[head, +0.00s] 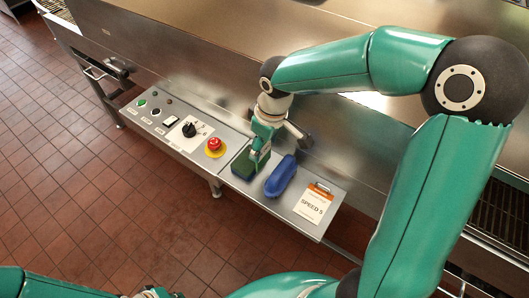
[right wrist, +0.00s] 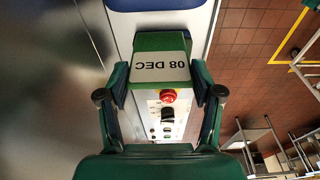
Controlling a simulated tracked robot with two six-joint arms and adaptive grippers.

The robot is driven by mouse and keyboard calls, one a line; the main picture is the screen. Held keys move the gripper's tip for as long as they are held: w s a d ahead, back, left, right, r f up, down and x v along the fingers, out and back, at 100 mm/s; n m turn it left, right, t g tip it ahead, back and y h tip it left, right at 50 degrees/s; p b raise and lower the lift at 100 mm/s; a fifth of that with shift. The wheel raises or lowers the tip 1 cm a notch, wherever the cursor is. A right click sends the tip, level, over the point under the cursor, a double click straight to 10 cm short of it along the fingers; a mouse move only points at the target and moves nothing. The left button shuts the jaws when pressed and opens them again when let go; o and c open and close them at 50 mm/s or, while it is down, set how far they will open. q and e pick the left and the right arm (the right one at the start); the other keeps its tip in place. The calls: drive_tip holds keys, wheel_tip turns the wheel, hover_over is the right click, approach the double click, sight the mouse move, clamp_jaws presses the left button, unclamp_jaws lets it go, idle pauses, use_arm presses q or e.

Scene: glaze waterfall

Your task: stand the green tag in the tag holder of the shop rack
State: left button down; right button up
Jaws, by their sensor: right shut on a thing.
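My right gripper (head: 259,150) is shut on the green tag (head: 245,168) at the steel control shelf, between the red stop button and a blue object. In the right wrist view the green tag (right wrist: 160,42) sits between the two fingers, its white face reading "08 DEC" upside down. I cannot tell whether the tag touches the shelf. Of my left arm, only parts show along the bottom edge of the head view; its gripper is not seen. I cannot make out the tag holder; metal frames (right wrist: 265,145) stand over the floor in the right wrist view, too small to identify.
The control shelf (head: 228,193) carries a red stop button (head: 214,144), a black knob (head: 189,130), a blue rounded object (head: 281,176) and a "SPEED 5" card (head: 314,206). A steel machine wall rises behind it. The tiled floor (head: 70,180) in front is clear.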

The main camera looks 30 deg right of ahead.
sight(265, 149)
drive_tip(key=shift+f, duration=2.05)
drive_tip(key=shift+f, duration=0.1)
drive_tip(key=o, duration=1.2)
